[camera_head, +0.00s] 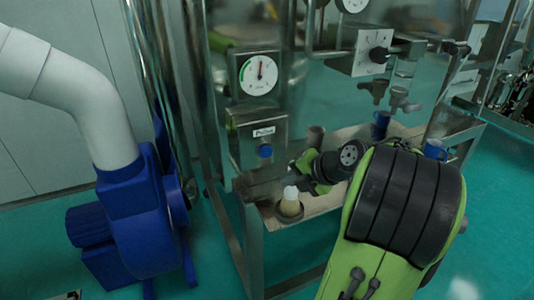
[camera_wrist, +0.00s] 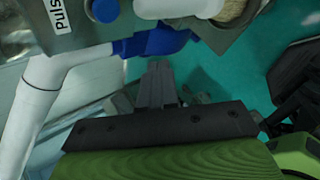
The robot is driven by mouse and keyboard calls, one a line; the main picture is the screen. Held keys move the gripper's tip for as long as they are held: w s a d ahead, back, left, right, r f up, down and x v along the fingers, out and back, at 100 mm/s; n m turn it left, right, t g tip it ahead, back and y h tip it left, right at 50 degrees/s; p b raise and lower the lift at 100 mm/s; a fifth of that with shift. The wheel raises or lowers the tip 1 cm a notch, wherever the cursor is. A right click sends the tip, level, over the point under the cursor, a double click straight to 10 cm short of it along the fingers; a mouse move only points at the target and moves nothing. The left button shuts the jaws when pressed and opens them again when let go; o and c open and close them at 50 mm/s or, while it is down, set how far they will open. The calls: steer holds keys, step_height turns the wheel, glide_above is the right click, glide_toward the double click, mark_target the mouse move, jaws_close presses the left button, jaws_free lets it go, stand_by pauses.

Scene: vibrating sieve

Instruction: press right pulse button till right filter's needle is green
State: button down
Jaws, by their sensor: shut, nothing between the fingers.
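A steel panel carries a blue pulse button (camera_head: 265,151) under a label reading "Pulse". Above it is a round white gauge (camera_head: 258,75) with a green band on its left; its needle stands nearly upright, apparently outside the green band. I cannot tell if this is the right or left filter's set. In the wrist view the blue button (camera_wrist: 105,10) and label (camera_wrist: 58,14) show at the top left edge. My gripper (camera_wrist: 158,72) is shut and empty, apart from the button. In the head view my wrist is to the right of the panel, and the fingertips are not clear.
A pale-bodied container with a white top (camera_head: 290,200) sits in a holder below the panel. A blue blower (camera_head: 145,215) with a grey pipe stands at left. Taps (camera_head: 385,92) and blue cups (camera_head: 380,124) are at right. A steel frame surrounds the work area.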

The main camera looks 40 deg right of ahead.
steer(key=p, duration=0.3)
glide_toward(264, 158)
step_height(264, 158, down, 4)
steer(key=w+a, duration=0.1)
steer(key=w, duration=0.1)
steer(key=shift+w+f, duration=0.1)
steer(key=shift+w, duration=0.4)
stand_by(1.2)
steer(key=shift+w+d, duration=0.1)
steer(key=shift+w, duration=0.3)
steer(key=shift+w+d, duration=0.15)
steer(key=shift+w, duration=0.3)
stand_by(0.5)
steer(key=shift+s+b, duration=0.1)
steer(key=shift+b, duration=0.3)
steer(key=shift+s+a+b, duration=0.25)
steer(key=shift+s+b, duration=0.45)
steer(key=shift+s, duration=0.05)
